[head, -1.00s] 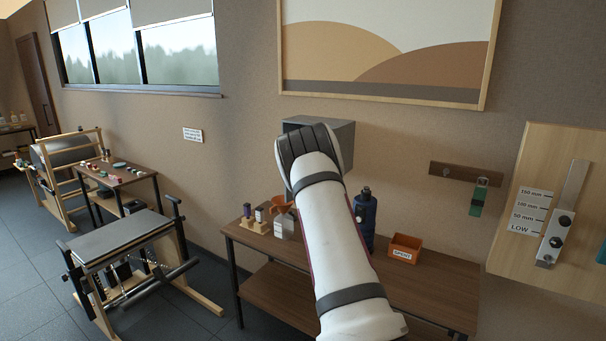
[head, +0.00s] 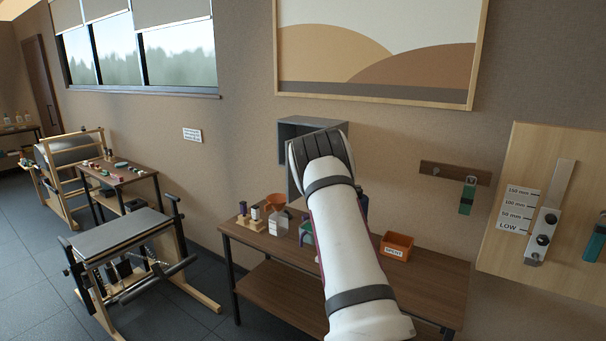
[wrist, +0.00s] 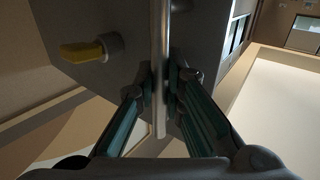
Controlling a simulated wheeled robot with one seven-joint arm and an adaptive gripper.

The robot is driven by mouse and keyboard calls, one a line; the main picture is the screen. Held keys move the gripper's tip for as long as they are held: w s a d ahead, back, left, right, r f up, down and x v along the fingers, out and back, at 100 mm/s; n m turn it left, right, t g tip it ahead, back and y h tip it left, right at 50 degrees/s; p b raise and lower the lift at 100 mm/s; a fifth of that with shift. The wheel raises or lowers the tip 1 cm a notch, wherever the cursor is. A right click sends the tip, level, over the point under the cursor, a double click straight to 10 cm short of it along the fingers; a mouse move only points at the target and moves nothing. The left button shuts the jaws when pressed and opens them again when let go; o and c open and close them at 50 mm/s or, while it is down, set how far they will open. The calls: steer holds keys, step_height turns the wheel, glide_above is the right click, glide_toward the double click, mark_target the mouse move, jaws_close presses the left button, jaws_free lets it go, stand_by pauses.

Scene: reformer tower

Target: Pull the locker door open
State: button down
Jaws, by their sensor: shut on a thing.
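The grey locker (head: 293,124) hangs on the wall below the picture, largely hidden behind my wrist in the head view. In the wrist view a grey panel (wrist: 118,22) fills the upper middle, with a yellow knob or latch (wrist: 84,51) on its left part. A slim upright metal bar (wrist: 160,45) runs down the middle. My gripper (wrist: 159,88) has its teal-padded fingers closed on either side of this bar. In the head view my gripper's fingers are hidden behind my wrist. I cannot tell how far the door stands from the locker.
A wooden bench (head: 262,248) stands below, with an orange funnel (head: 275,202), a clear bottle (head: 278,225) and an orange bin (head: 397,245). A wall rail (head: 440,172) and a gauge board (head: 510,190) are to the right. Floor shows at left.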

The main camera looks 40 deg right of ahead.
steer(key=c, duration=1.7)
jaws_free()
steer(key=v, duration=1.2)
steer(key=shift+a, duration=0.1)
